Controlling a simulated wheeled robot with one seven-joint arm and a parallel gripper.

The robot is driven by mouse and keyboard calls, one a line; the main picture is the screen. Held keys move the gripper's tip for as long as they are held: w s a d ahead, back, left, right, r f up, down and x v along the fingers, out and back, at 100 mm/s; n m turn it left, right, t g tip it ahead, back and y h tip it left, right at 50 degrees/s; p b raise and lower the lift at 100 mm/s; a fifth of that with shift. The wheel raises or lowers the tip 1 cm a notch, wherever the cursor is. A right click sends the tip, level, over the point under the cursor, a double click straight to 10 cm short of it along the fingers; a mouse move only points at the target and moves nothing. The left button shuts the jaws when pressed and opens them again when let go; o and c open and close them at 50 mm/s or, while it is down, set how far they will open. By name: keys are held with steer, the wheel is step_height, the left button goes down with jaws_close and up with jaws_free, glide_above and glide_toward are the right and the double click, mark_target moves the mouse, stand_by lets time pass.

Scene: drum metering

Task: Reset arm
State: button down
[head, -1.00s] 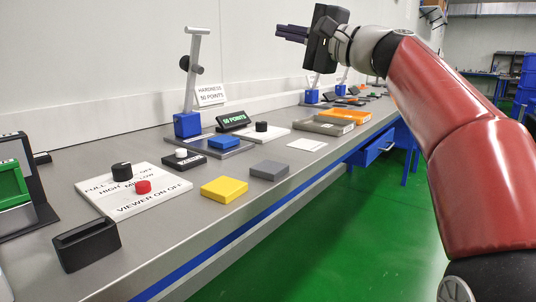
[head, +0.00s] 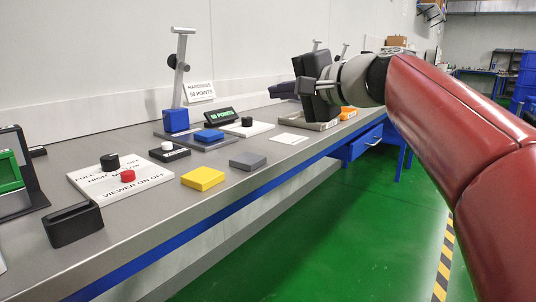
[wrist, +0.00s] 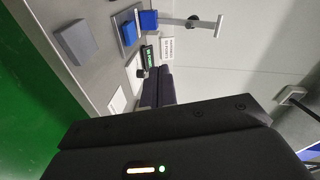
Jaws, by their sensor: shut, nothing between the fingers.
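My gripper (head: 283,89) is in the head view at the right of centre, above the far part of the bench, its fingers pointing left. The fingers are shut and hold nothing. In the wrist view the dark fingers (wrist: 158,87) show beyond the black gripper body. My red arm reaches in from the right side of the head view. The gripper is apart from the things on the bench and covers part of the trays behind it.
The grey bench (head: 225,205) carries a yellow block (head: 203,178), a grey block (head: 248,160), a blue block (head: 209,135), a hardness stand (head: 180,75), a white control panel (head: 122,180) and a black holder (head: 73,225). Green floor (head: 330,235) lies open in front.

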steer(key=s+d+f+n+g+h, duration=0.2)
steer(key=s+d+f+h, duration=0.2)
steer(key=s+f, duration=0.4)
steer(key=s+d+f+n+g+h, duration=0.1)
steer(key=s+d+f+n+h, duration=0.1)
steer(key=s+f, duration=0.7)
steer(key=s+d+f+n+g+h, duration=0.2)
steer(key=s+d+f+h, duration=0.3)
steer(key=f, duration=1.3)
steer(key=s+d, duration=0.1)
steer(key=s, duration=0.2)
steer(key=shift+s+d+n+g+h+p, duration=0.2)
steer(key=shift+d+n+g+h+p, duration=0.1)
steer(key=shift+d+p, duration=0.1)
